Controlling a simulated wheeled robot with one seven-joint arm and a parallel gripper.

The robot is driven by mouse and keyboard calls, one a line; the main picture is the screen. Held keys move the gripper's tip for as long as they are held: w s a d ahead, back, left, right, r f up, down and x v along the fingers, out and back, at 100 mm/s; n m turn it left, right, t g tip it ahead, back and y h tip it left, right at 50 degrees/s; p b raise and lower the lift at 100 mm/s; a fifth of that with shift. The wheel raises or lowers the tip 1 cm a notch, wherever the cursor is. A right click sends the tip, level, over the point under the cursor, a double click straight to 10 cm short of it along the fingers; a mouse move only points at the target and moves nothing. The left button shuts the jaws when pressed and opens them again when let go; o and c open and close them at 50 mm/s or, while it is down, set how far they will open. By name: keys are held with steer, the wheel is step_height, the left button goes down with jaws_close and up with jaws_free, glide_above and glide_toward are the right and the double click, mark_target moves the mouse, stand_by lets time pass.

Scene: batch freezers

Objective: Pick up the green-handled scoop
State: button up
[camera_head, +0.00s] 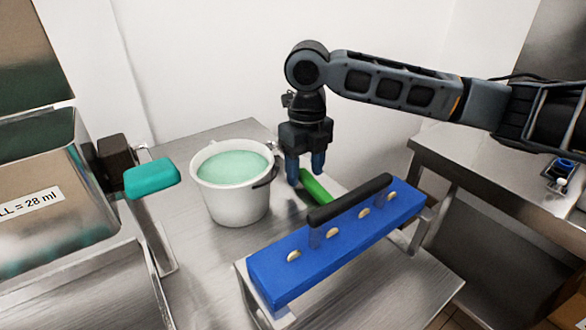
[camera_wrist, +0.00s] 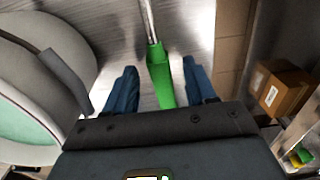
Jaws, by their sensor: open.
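The green-handled scoop lies on the metal table behind the blue block. Its green handle (camera_head: 315,187) shows in the head view just below my gripper (camera_head: 305,170), partly hidden by the blue block's black bar. In the wrist view the green handle (camera_wrist: 160,80) runs between the two blue fingers of my gripper (camera_wrist: 160,88), with a thin metal shaft beyond it. The fingers are apart, one on each side of the handle, with visible gaps. My gripper points down and is open. The scoop's head is out of sight.
A white bucket (camera_head: 233,197) of pale green mix stands close left of my gripper. A blue block (camera_head: 335,240) with a black bar handle is in front. A machine with a teal-ended lever (camera_head: 152,178) is at left. A cardboard box (camera_wrist: 281,92) shows at right in the wrist view.

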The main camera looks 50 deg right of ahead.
steer(key=shift+f, duration=0.15)
jaws_close()
stand_by(0.4)
